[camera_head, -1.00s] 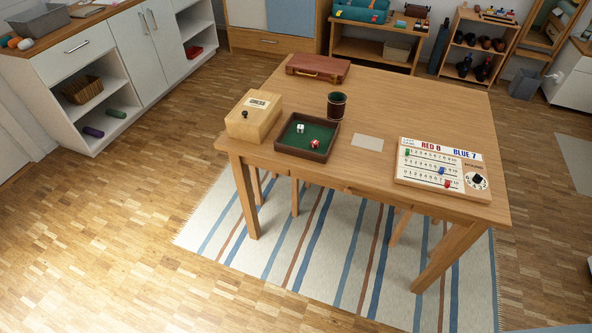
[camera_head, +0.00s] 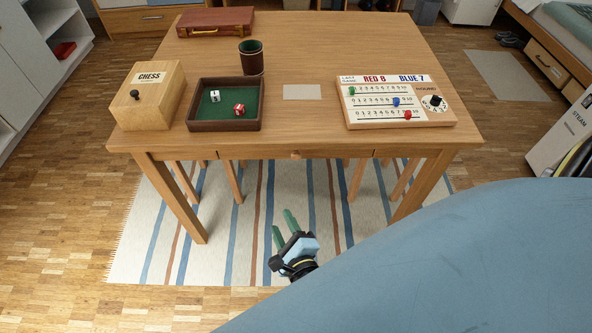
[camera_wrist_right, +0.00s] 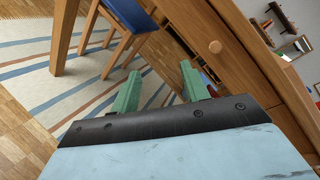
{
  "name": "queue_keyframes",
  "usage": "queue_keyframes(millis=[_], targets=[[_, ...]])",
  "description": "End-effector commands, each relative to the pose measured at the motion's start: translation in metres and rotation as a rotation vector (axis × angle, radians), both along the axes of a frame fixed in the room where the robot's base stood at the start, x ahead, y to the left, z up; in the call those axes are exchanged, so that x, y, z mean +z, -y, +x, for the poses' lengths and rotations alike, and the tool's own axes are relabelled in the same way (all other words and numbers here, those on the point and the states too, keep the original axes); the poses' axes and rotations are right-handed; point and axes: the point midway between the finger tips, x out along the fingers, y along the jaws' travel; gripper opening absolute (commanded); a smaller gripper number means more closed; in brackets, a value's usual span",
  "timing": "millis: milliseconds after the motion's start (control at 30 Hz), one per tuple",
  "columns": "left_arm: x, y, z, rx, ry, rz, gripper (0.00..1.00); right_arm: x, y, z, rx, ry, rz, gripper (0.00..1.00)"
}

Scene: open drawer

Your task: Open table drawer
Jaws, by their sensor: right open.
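The wooden table (camera_head: 310,60) stands ahead of me in the head view. Its drawer front (camera_head: 340,153) sits flush in the front apron, shut, with a small round wooden knob (camera_head: 295,154). In the right wrist view the drawer front (camera_wrist_right: 190,22) and its knob (camera_wrist_right: 215,47) show at upper right, ahead of the fingers. My right gripper (camera_head: 283,229) is open and empty, low in front of the table and apart from the knob. Its two green fingers also show spread in the right wrist view (camera_wrist_right: 160,88). My left gripper is not in view.
On the table are a chess box (camera_head: 150,95), a dice tray (camera_head: 226,126), a dark cup (camera_head: 251,58), a card (camera_head: 302,92), a scoreboard (camera_head: 395,102) and a brown case (camera_head: 215,21). A blue chair (camera_wrist_right: 125,15) stands near the table. A striped rug (camera_head: 140,230) lies below.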

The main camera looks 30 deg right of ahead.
Motion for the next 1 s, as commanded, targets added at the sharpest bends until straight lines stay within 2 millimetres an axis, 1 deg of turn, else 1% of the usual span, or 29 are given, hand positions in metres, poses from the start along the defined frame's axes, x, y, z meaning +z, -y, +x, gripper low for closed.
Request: queue_keyframes(millis=[33, 100, 200, 300, 433, 567, 900, 1000], targets=[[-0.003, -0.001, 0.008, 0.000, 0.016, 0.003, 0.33, 0.003, 0.007, 0.006, -0.093, 0.093, 0.162, 0.45], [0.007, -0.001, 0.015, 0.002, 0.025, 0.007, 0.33, 0.019, 0.019, 0.010, -0.207, 0.211, 0.376, 0.45], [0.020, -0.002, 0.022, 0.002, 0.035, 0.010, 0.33, 0.034, 0.032, 0.010, -0.323, 0.342, 0.607, 0.45], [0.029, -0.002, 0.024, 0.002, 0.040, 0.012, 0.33, 0.042, 0.041, 0.009, -0.389, 0.423, 0.746, 0.45], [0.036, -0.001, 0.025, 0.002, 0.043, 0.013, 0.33, 0.047, 0.047, 0.011, -0.421, 0.464, 0.815, 0.45], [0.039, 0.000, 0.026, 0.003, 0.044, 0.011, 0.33, 0.049, 0.056, 0.026, -0.422, 0.467, 0.816, 0.45], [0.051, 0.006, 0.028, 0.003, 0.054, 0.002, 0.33, 0.048, 0.093, 0.086, -0.418, 0.465, 0.813, 0.45], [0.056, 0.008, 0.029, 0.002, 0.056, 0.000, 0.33, 0.048, 0.102, 0.100, -0.420, 0.464, 0.811, 0.45]])
